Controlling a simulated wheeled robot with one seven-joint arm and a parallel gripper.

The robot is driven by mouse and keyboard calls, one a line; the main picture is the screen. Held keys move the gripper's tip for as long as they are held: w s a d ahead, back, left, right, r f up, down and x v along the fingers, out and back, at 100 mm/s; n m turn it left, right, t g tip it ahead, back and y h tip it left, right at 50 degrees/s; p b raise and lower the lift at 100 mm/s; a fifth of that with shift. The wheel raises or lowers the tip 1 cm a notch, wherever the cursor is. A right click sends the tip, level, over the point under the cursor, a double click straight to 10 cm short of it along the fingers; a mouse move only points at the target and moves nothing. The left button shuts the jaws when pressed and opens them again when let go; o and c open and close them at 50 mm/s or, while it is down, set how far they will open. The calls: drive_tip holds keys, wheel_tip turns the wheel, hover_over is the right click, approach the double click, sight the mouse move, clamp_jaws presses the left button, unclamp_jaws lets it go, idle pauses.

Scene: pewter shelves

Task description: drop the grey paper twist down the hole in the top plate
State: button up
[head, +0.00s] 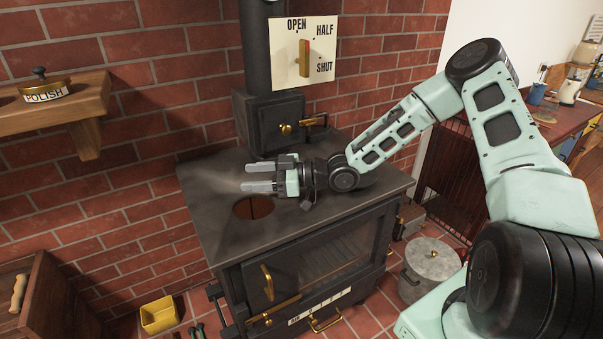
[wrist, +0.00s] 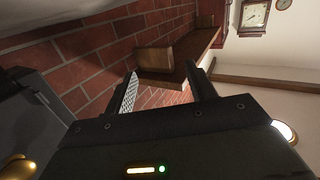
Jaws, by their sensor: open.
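The black stove's top plate (head: 215,215) has a round hole (head: 253,207) in it, near its left front part. The hole's inside looks reddish brown with a dark line across it. My gripper (head: 249,178) is open, held level with its fingers pointing left, just above and behind the hole in the head view. Nothing shows between its fingers in the wrist view (wrist: 163,80). I see no grey paper twist in either view; whether it lies inside the hole cannot be told.
A flue pipe (head: 256,50) rises behind the plate, above a small box with a brass knob (head: 286,129). An OPEN/HALF/SHUT sign (head: 284,60) with a lever hangs there. A wooden shelf (head: 50,112) holds a POLISH tin (head: 45,91). A lidded grey pot (head: 432,262) stands right.

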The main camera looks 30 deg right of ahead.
wheel_tip(320, 180, down, 4)
drive_tip(key=s+d, duration=0.1)
drive_tip(key=d, duration=0.1)
drive_tip(key=r+b+v, duration=0.1)
drive_tip(key=v, duration=0.4)
drive_tip(key=r+b+v, duration=0.1)
drive_tip(key=v, duration=0.3)
drive_tip(key=r+b+v, duration=0.1)
drive_tip(key=b+v, duration=0.1)
drive_tip(key=v, duration=0.3)
drive_tip(key=shift+s+d+r, duration=0.15)
drive_tip(key=shift+d, duration=0.05)
drive_tip(key=shift+s+d+r, duration=0.2)
drive_tip(key=shift+d+r, duration=0.15)
drive_tip(key=shift+a, duration=0.1)
